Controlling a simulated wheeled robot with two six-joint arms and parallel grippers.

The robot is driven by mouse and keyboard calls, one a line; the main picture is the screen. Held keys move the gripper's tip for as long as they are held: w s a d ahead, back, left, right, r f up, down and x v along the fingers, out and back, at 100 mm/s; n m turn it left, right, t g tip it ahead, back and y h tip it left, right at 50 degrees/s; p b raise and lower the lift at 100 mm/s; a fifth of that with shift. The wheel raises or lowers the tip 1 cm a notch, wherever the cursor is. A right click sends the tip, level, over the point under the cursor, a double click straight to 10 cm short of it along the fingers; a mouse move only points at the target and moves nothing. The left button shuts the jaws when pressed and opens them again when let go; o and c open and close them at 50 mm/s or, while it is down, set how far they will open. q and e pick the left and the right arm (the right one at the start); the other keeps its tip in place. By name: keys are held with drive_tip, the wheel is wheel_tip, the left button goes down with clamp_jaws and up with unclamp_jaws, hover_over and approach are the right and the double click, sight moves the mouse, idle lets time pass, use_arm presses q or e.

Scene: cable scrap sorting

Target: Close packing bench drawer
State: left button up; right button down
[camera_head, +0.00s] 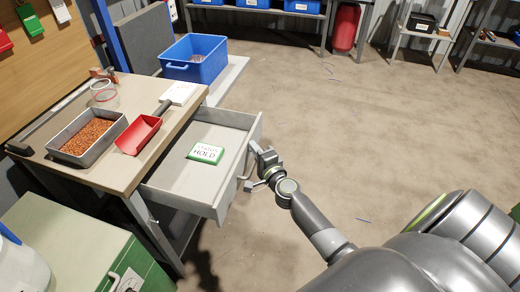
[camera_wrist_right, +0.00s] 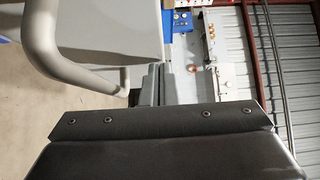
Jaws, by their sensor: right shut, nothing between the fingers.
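The packing bench drawer (camera_head: 177,185) is grey and stands pulled out from the bench (camera_head: 118,173). A green and white "HOLD" box (camera_head: 206,153) lies inside it. My right gripper (camera_head: 262,162) is shut and empty, just outside the drawer front (camera_head: 238,172), by its handle (camera_head: 244,176). In the right wrist view the curved grey handle (camera_wrist_right: 42,45) is at upper left, with the shut fingers (camera_wrist_right: 160,85) close to its end. I cannot tell whether they touch. My left gripper is not in view.
On the bench are a tray of copper granules (camera_head: 62,155), a red scoop (camera_head: 137,135) and a clear jar (camera_head: 103,91). A blue crate (camera_head: 193,62) stands behind. A green cabinet (camera_head: 60,240) is at lower left. The floor (camera_head: 340,130) to the right is mostly clear.

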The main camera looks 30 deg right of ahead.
drive_tip(key=w+a, duration=0.2)
drive_tip(key=w, duration=0.1)
drive_tip(key=w+a, duration=0.3)
drive_tip(key=shift+w+a, duration=0.1)
drive_tip(key=shift+a, duration=0.1)
drive_tip(key=w+a+b, duration=0.1)
drive_tip(key=w+a, duration=0.2)
drive_tip(key=w+a+b, duration=0.1)
drive_tip(key=w+a, duration=0.2)
drive_tip(key=w, duration=0.1)
drive_tip(key=shift+w+a, duration=0.15)
drive_tip(key=shift+w, duration=0.05)
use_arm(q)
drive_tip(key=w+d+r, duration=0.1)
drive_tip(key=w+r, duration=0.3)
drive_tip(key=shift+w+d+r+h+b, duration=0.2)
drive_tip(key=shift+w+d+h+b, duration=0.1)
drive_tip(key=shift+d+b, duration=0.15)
use_arm(e)
drive_tip(key=shift+w+a, duration=0.6)
drive_tip(key=shift+w, duration=0.1)
drive_tip(key=shift+s+d, duration=0.1)
